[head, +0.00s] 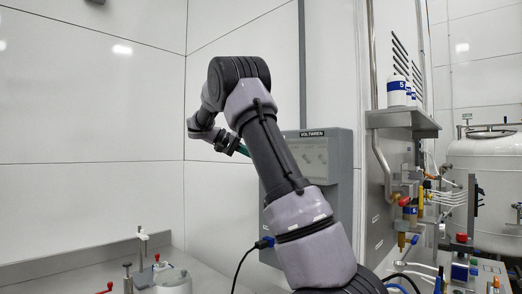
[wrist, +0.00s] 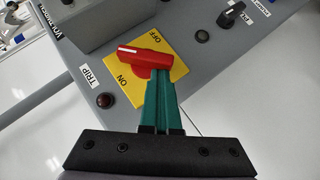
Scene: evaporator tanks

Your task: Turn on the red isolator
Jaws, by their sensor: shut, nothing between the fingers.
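The red isolator handle (wrist: 146,57) sits on a yellow plate (wrist: 176,72) marked OFF at the upper part and ON at the lower left. The handle lies roughly left to right in the wrist view, its white marker line at the left end, between the two words. My gripper (wrist: 160,74) has its green fingers shut and empty, with the tips at the right end of the handle; I cannot tell whether they touch it. In the head view my gripper (head: 243,150) is at the left side of the grey control box (head: 345,165), and my arm hides the isolator.
The panel also carries a dark red TRIP lamp (wrist: 105,101), another round lamp (wrist: 203,35) and a black knob (wrist: 231,14). A grey raised block (wrist: 95,22) stands left of the isolator. A shelf with bottles (head: 397,91) and pipework are to the right.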

